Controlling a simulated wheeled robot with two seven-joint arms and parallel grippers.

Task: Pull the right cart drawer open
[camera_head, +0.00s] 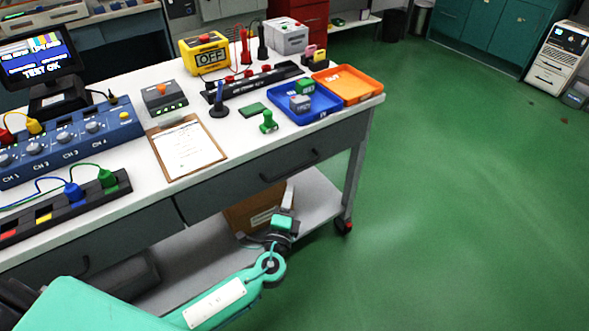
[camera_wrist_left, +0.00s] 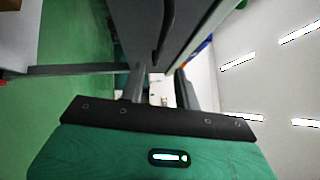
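The right cart drawer (camera_head: 250,180) is a dark grey front under the white cart top, flush with the cart in the head view. Its dark bar handle (camera_head: 290,166) runs along the front. My left gripper (camera_head: 287,198) is in front of the cart, below the handle and apart from it. In the left wrist view, my left gripper (camera_wrist_left: 160,88) has its two fingers spread with nothing between them. The dark curved handle (camera_wrist_left: 166,30) shows beyond the fingertips, near the grey drawer face (camera_wrist_left: 142,22). My right gripper is not in view.
The left drawer (camera_head: 110,242) is beside it, partly behind my teal arm. A lower shelf (camera_head: 313,200) holds a cardboard box (camera_head: 262,208) behind my gripper. A clipboard (camera_head: 188,147), blue tray (camera_head: 322,108) and orange tray (camera_head: 350,84) lie on top. Green floor is free at right.

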